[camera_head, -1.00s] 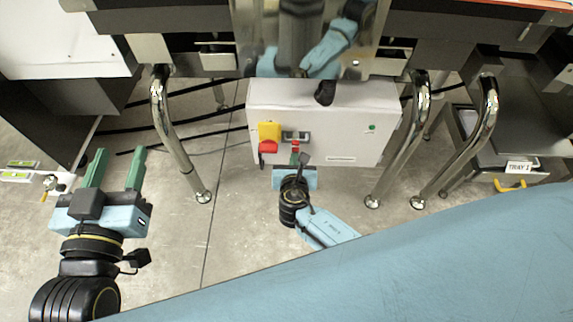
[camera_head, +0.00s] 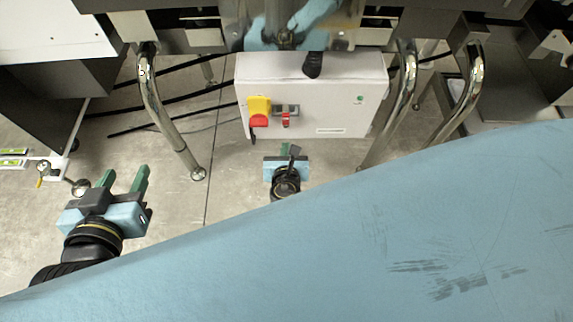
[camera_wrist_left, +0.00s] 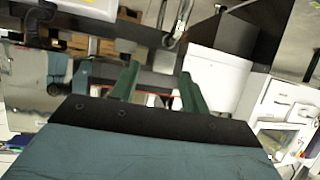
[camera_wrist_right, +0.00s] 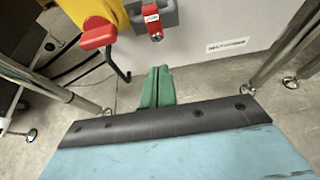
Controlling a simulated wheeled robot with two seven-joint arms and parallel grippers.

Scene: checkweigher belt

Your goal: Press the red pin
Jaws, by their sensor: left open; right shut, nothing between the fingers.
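The red pin (camera_head: 286,120) sits in a grey bracket (camera_head: 287,110) on the front of a white box. In the right wrist view the red pin (camera_wrist_right: 152,20) hangs from the bracket with a silver lower end. My right gripper (camera_head: 285,151) is just below the box's lower edge in the head view. In the right wrist view its green fingers (camera_wrist_right: 157,72) are together, empty, below the pin and apart from it. My left gripper (camera_head: 123,175) is open and empty at the lower left, away from the box; its spread fingers (camera_wrist_left: 158,77) also show in the left wrist view.
A yellow block with a red part (camera_head: 258,110) sits left of the pin on the white box (camera_head: 340,85). A green button (camera_head: 360,98) is at the box's right. Chrome legs (camera_head: 165,115) (camera_head: 398,100) stand either side. Dark cables run left of the box.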

